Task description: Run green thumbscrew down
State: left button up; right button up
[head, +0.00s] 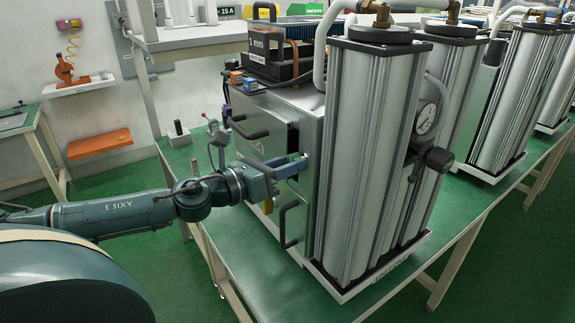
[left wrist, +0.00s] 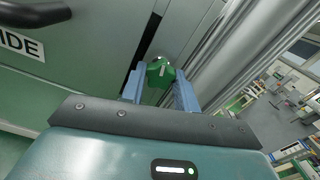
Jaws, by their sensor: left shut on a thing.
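The green thumbscrew (left wrist: 160,73) shows in the left wrist view as a small knob with a pale mark on its face. It sits near the edge of a metal panel (left wrist: 108,40), beside a ribbed silver column. My left gripper (head: 300,165) reaches the side of the metal cabinet (head: 285,103) in the head view. In the left wrist view my left gripper's two blue fingers (left wrist: 160,88) are shut on the thumbscrew, one on each side. The thumbscrew is hidden in the head view. My right gripper is not in view.
Black handles (head: 250,128) stick out of the cabinet near my left arm. Tall silver columns (head: 372,150) stand on the green-topped bench (head: 375,290), with a pressure gauge (head: 427,118) and black knob on one. An orange shelf (head: 99,144) is on the back wall.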

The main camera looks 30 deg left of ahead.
pick_arm(q)
jog(key=shift+f+m, duration=0.1)
jog(key=shift+m, duration=0.5)
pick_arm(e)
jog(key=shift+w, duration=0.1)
pick_arm(q)
jog(key=o, duration=0.6)
jog(key=shift+o, duration=0.5)
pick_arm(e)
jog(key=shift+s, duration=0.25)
pick_arm(q)
jog(key=shift+s, duration=0.15)
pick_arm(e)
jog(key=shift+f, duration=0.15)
pick_arm(q)
jog(key=v, duration=1.3)
